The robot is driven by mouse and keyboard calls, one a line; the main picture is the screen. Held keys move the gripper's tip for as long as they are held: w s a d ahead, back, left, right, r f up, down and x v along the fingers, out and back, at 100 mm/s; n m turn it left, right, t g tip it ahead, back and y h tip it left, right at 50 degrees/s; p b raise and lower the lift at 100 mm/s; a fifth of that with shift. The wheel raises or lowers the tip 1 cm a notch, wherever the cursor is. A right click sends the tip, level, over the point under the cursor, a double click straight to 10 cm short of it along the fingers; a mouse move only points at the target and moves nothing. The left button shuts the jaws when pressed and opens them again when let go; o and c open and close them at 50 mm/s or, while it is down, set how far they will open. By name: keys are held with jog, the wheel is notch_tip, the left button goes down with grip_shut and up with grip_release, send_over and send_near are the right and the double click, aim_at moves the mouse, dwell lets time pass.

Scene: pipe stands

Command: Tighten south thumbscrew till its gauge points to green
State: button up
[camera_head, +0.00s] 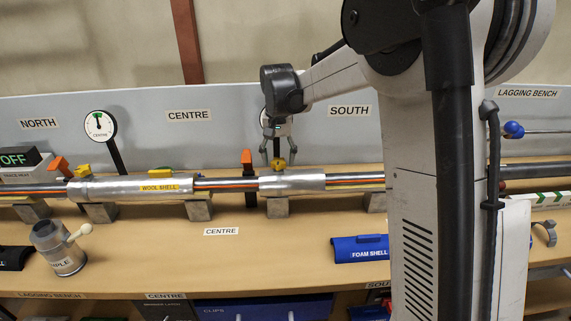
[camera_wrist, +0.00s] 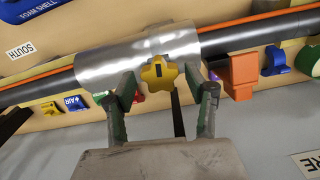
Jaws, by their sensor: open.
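A yellow star-shaped thumbscrew (camera_head: 279,163) sits on top of a silver pipe shell (camera_head: 305,183), left of and below the SOUTH sign (camera_head: 349,111). In the wrist view the thumbscrew (camera_wrist: 159,72) has a dark slot. My gripper (camera_head: 279,153) is open above it. In the wrist view my gripper's fingers (camera_wrist: 168,88) stand on either side of the thumbscrew, with gaps showing. A round gauge (camera_head: 264,118) behind my gripper is mostly hidden, so its needle cannot be read.
A blue FOAM SHELL piece (camera_head: 360,248) lies in front. My column hides the right middle.

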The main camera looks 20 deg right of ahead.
aim_at(278, 161)
jog(key=shift+r+p, duration=1.3)
jog(key=shift+r, duration=1.45)
notch_tip(278, 161, up, 11)
jog(key=s+r+n+t, duration=0.1)
jog(key=s+r+t, duration=0.15)
jog(key=s, duration=0.75)
jog(key=s+f+n+t, duration=0.1)
jog(key=s+f, duration=0.4)
jog(key=s, duration=0.6)
jog(key=s+f+n+t, duration=0.1)
jog(key=s+f+t, duration=0.2)
jog(key=s, duration=0.9)
jog(key=shift+f+n+t+b, duration=0.35)
jog(key=shift+f+n+b, duration=0.05)
jog(key=shift+f, duration=0.85)
